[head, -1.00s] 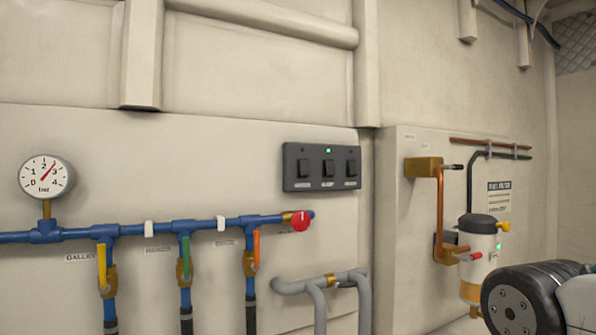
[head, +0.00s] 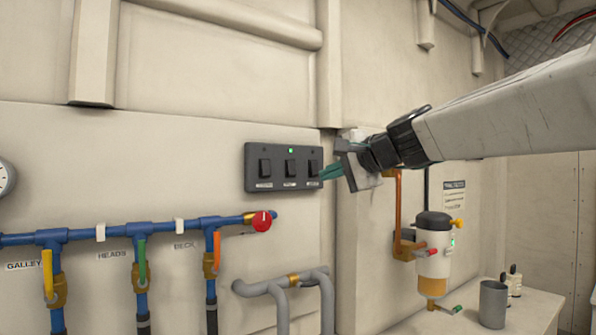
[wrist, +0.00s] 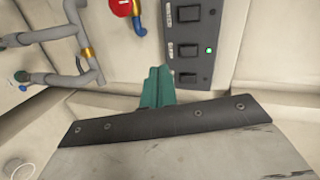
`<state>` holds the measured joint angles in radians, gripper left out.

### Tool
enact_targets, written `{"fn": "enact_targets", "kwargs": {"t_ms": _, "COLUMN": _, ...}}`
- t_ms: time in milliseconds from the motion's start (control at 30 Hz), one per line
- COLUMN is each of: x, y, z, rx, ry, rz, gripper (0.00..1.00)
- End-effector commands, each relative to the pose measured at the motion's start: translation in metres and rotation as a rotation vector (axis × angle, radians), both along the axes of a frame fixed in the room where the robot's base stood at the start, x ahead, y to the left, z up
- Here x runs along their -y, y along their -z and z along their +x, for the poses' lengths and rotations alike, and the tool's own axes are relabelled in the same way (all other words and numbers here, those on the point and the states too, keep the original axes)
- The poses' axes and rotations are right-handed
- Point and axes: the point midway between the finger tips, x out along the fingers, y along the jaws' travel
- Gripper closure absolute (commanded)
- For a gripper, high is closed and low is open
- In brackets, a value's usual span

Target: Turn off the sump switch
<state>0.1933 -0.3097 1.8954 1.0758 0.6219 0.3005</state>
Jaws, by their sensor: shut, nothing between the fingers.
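A dark switch panel (head: 283,168) on the wall carries three black rocker switches in a row and a lit green lamp (head: 291,151) above the middle one. My gripper (head: 327,172) has green fingers, shut and empty, at the panel's right end near the right-hand switch (head: 313,167). In the wrist view the fingers (wrist: 160,72) are beside that switch (wrist: 188,78); I cannot tell whether they touch it.
Below left run blue pipes with coloured valve handles and a red knob (head: 262,221). Grey pipes (head: 290,284) sit under the panel. Right of it are a copper pipe and a white filter canister (head: 433,250). A grey cup (head: 493,303) stands on a bench.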

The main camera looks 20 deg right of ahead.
Motion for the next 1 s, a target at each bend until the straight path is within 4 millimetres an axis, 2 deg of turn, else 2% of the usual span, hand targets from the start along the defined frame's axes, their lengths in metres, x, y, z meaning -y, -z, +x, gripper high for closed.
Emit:
{"fn": "enact_targets", "kwargs": {"t_ms": 33, "x": 0.009, "y": -0.014, "z": 0.012, "rx": 0.025, "ry": 0.037, "rz": 0.053, "gripper": 1.00}}
{"fn": "enact_targets", "kwargs": {"t_ms": 100, "x": 0.016, "y": -0.027, "z": 0.022, "rx": 0.049, "ry": 0.068, "rz": 0.105, "gripper": 1.00}}
{"fn": "enact_targets", "kwargs": {"t_ms": 200, "x": 0.020, "y": -0.035, "z": 0.026, "rx": 0.063, "ry": 0.087, "rz": 0.132, "gripper": 1.00}}
{"fn": "enact_targets", "kwargs": {"t_ms": 467, "x": 0.020, "y": -0.034, "z": 0.025, "rx": 0.063, "ry": 0.085, "rz": 0.131, "gripper": 1.00}}
{"fn": "enact_targets", "kwargs": {"t_ms": 633, "x": 0.016, "y": -0.031, "z": 0.036, "rx": 0.059, "ry": 0.082, "rz": 0.132, "gripper": 1.00}}
{"fn": "enact_targets", "kwargs": {"t_ms": 767, "x": 0.009, "y": -0.026, "z": 0.056, "rx": 0.058, "ry": 0.081, "rz": 0.132, "gripper": 1.00}}
{"fn": "enact_targets", "kwargs": {"t_ms": 1000, "x": -0.007, "y": -0.016, "z": 0.104, "rx": 0.058, "ry": 0.080, "rz": 0.130, "gripper": 1.00}}
